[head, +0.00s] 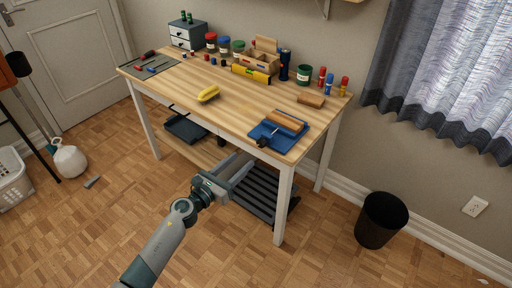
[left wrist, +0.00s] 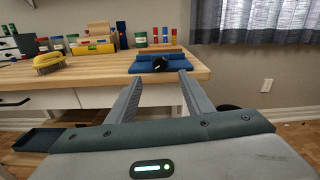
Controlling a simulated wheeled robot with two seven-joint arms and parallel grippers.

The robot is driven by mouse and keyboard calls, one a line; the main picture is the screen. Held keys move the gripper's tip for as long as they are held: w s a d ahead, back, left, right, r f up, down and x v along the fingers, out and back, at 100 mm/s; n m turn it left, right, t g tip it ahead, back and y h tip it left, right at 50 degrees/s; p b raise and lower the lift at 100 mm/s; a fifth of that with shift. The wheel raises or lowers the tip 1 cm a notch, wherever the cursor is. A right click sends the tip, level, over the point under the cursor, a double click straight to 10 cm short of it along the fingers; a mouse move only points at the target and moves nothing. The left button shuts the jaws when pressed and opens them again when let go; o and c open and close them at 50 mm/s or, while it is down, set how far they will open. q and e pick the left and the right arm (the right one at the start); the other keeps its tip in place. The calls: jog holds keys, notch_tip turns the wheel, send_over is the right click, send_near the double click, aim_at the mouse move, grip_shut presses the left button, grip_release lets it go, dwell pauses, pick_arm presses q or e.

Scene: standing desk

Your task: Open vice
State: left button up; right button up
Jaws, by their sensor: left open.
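The blue vice (head: 269,136) sits at the front right corner of the wooden desk (head: 225,100). A wooden block (head: 285,122) lies along its top, and a dark knob or handle (head: 262,142) is at its front. In the left wrist view the vice (left wrist: 140,68) is ahead, with its round black knob (left wrist: 160,64) facing me, seen between the fingertips. My left gripper (head: 243,162) is open and empty, in front of the desk's front edge and apart from the vice. In the left wrist view my left gripper (left wrist: 161,76) has its two fingers spread. My right gripper is not in view.
A yellow brush (head: 209,93) and a loose wooden block (head: 311,101) lie on the desk. Jars, a yellow level (head: 251,74) and a small drawer box (head: 187,36) stand at the back. A black bin (head: 381,220) stands right of the desk. Floor in front is clear.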

aim_at(259, 144)
pick_arm(q)
jog(key=x, duration=0.9)
jog(key=shift+b, duration=0.3)
jog(key=shift+w+d, duration=0.15)
jog(key=shift+w, duration=0.05)
jog(key=c, duration=1)
jog(key=shift+c, duration=0.2)
jog(key=shift+n, duration=0.3)
